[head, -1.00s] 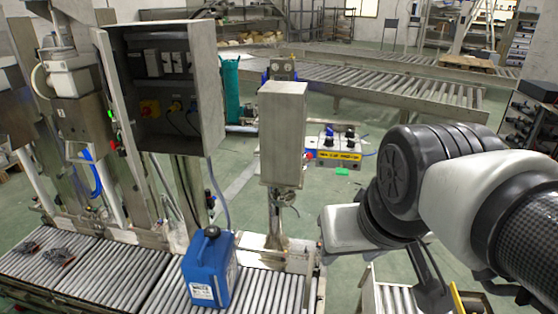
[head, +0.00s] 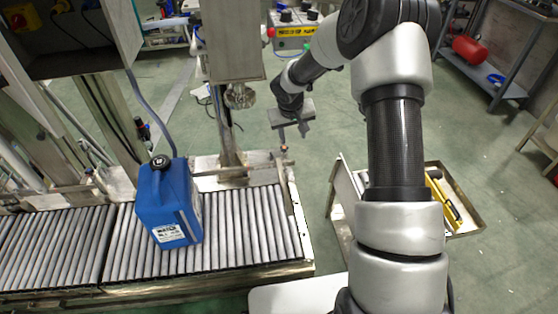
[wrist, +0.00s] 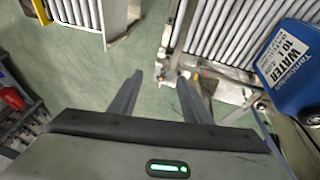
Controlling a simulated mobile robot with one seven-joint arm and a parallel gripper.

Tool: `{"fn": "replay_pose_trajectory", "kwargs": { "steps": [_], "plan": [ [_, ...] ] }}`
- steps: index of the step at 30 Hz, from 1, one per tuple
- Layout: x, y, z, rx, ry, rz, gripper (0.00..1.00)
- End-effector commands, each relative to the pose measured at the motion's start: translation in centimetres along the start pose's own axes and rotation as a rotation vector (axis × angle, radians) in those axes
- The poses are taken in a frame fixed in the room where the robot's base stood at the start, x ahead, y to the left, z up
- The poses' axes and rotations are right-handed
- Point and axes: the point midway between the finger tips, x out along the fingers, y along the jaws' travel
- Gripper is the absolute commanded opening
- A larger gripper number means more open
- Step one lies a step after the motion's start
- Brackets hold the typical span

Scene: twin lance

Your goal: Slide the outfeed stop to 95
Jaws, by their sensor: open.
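My gripper (head: 292,132) is in the air just beyond the far right corner of the roller conveyor (head: 262,225), pointing down. Its two fingers stand apart with nothing between them, as the wrist view also shows (wrist: 160,76). A metal bar (head: 222,172) runs across the back of the rollers, right of the blue jug. A small post with a reddish top (head: 284,150) stands at the conveyor's far right corner, close below the fingers. I cannot tell for sure which of these parts is the outfeed stop. No scale or number 95 is readable.
A blue jug (head: 168,205) stands upright on the rollers; its label shows in the wrist view (wrist: 285,60). A grey box on a post (head: 235,45) rises behind the conveyor. A yellow-edged tray (head: 462,215) lies right. Green floor (head: 310,185) is open between.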

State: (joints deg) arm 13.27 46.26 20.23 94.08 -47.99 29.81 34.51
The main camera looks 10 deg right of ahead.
Motion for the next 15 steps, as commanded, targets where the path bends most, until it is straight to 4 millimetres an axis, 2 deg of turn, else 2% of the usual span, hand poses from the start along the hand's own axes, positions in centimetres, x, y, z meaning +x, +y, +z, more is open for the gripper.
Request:
{"fn": "replay_pose_trajectory", "kwargs": {
  "steps": [1, 3, 6, 9, 12, 15],
  "plan": [
    [4.9, -1.1, 1.1, 0.012, -0.015, -0.026, 0.44],
    [9.3, -2.2, 1.8, 0.029, -0.019, -0.056, 0.44],
    [14.3, -3.7, 3.0, 0.054, -0.024, -0.092, 0.44],
    [17.6, -4.7, 4.0, 0.075, -0.027, -0.119, 0.44],
    [19.4, -5.2, 4.5, 0.088, -0.029, -0.132, 0.44],
    [20.3, -5.5, 4.8, 0.091, -0.03, -0.137, 0.44]
  ]
}}
